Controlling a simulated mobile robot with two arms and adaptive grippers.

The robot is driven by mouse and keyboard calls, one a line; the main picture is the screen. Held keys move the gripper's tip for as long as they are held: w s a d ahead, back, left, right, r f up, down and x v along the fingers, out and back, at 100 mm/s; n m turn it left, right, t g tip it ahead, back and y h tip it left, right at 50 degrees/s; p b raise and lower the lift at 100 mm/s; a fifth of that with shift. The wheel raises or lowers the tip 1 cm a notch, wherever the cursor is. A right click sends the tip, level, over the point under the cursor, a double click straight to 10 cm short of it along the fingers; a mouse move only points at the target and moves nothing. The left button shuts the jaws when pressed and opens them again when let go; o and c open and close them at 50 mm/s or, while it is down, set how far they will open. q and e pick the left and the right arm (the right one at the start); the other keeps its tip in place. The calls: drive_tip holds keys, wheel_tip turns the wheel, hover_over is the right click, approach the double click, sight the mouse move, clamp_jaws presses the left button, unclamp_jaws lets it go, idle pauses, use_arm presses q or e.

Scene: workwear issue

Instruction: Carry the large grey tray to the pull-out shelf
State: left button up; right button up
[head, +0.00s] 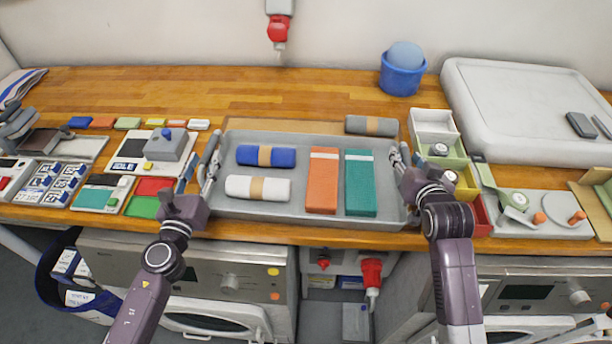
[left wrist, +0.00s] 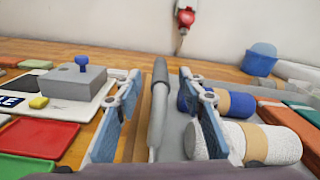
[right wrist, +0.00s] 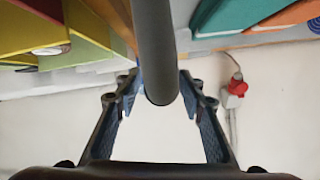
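The large grey tray (head: 300,215) lies flat on the wooden counter in the head view. It holds a blue roll (head: 250,155), a white roll (head: 242,187), an orange pack (head: 322,182) and a green pack (head: 360,185). My left gripper (head: 200,165) is at the tray's left end. In the left wrist view its fingers stand apart on both sides of the grey handle (left wrist: 158,105), with gaps. My right gripper (head: 402,165) is at the right end. In the right wrist view its open fingers straddle the other handle (right wrist: 156,55). I cannot make out the pull-out shelf.
A grey roll (head: 371,125) lies just behind the tray. Small coloured bins (head: 466,183) stand close on the right, and a stamp block (head: 170,145) on the left. A blue bucket (head: 402,75) stands at the back. Machines (head: 190,265) sit below the counter edge.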

use_arm(q)
drive_tip(key=shift+w+d, duration=0.1)
drive_tip(key=shift+w, duration=0.25)
use_arm(e)
drive_tip(key=shift+w+f, duration=0.15)
drive_tip(key=shift+w, duration=0.15)
use_arm(q)
drive_tip(key=shift+c, duration=0.5)
use_arm(e)
drive_tip(key=shift+c, duration=0.5)
use_arm(q)
clamp_jaws()
use_arm(e)
clamp_jaws()
use_arm(q)
drive_tip(key=shift+r, duration=0.25)
use_arm(e)
drive_tip(key=shift+r, duration=0.25)
